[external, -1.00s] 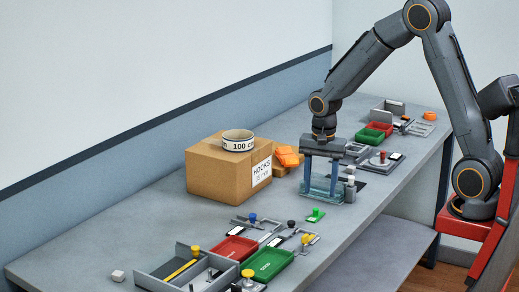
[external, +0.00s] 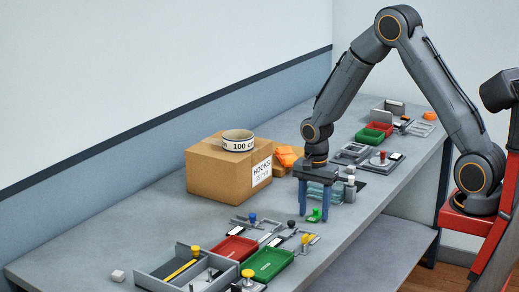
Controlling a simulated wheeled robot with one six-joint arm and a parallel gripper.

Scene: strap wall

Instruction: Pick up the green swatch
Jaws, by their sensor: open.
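The green swatch (external: 314,216) is a small green piece with a raised knob, lying on the grey bench right of the cardboard box. My gripper (external: 311,214) points down with its two blue fingers apart. One finger is left of the swatch and the other is right of it or slightly behind. The fingertips are close to the bench top, and I cannot tell whether they touch it. The swatch is not gripped.
A cardboard box (external: 226,176) with a tape roll (external: 237,141) on top stands to the left. A clear stand (external: 326,191) is just behind my gripper. Red (external: 235,249) and green (external: 267,263) trays and several knobbed parts lie at the front.

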